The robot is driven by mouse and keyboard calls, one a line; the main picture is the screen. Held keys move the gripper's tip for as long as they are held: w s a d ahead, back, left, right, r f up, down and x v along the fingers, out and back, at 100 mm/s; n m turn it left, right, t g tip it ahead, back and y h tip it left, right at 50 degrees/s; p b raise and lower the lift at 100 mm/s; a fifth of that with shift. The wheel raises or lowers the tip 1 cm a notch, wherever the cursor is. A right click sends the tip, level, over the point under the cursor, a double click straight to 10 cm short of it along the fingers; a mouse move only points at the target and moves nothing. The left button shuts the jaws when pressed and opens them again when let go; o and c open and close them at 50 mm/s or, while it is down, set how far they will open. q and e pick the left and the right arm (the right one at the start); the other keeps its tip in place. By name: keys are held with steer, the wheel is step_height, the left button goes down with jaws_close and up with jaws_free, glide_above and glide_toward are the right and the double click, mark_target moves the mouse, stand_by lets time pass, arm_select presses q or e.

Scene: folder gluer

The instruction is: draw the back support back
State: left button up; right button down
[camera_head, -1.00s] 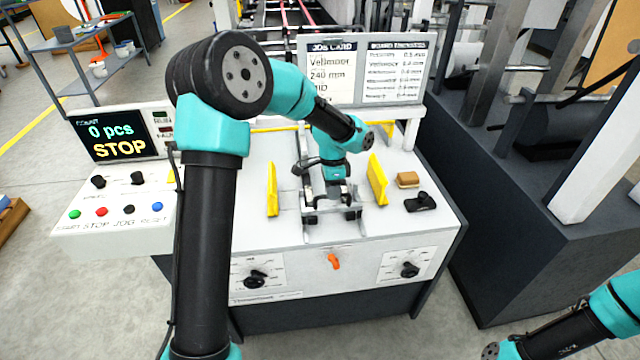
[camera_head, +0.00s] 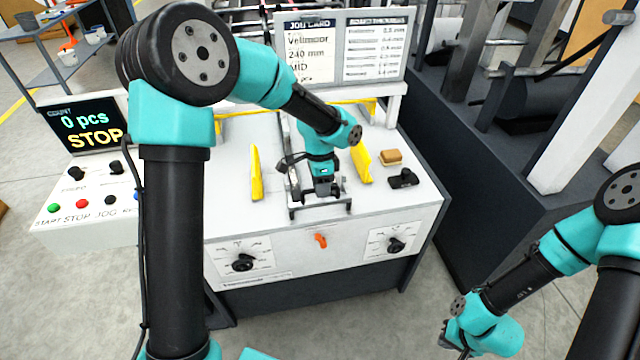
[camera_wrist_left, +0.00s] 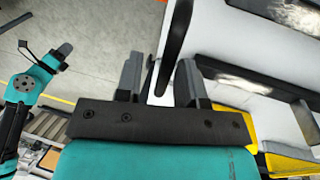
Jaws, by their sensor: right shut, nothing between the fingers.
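My left gripper (camera_head: 322,190) is low over the middle of the white feeder table, at a grey metal bracket (camera_head: 320,211) with rails. I cannot tell for sure which part is the back support, as my left arm hides much of this spot. In the left wrist view my left gripper (camera_wrist_left: 160,80) has its two grey fingers apart. A dark upright bar (camera_wrist_left: 177,42) shows in line with the gap between them; I cannot tell if they touch it. My right gripper (camera_head: 455,338) is shut and empty at the lower right, away from the table.
Yellow side guides (camera_head: 256,172) (camera_head: 361,163) stand on both sides of the bracket. A tan block (camera_head: 391,157) and a black device (camera_head: 403,179) lie on the right. An orange handle (camera_head: 320,241) is on the front panel. The display (camera_head: 88,122) reads STOP.

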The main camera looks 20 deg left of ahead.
arm_select(q)
steer(key=shift+o, duration=0.3)
steer(key=shift+w+a+r, duration=0.1)
steer(key=shift+r, duration=0.05)
steer(key=shift+w+r, duration=0.1)
steer(key=shift+r, duration=0.1)
steer(key=v, duration=1.6)
steer(key=shift+r, duration=0.35)
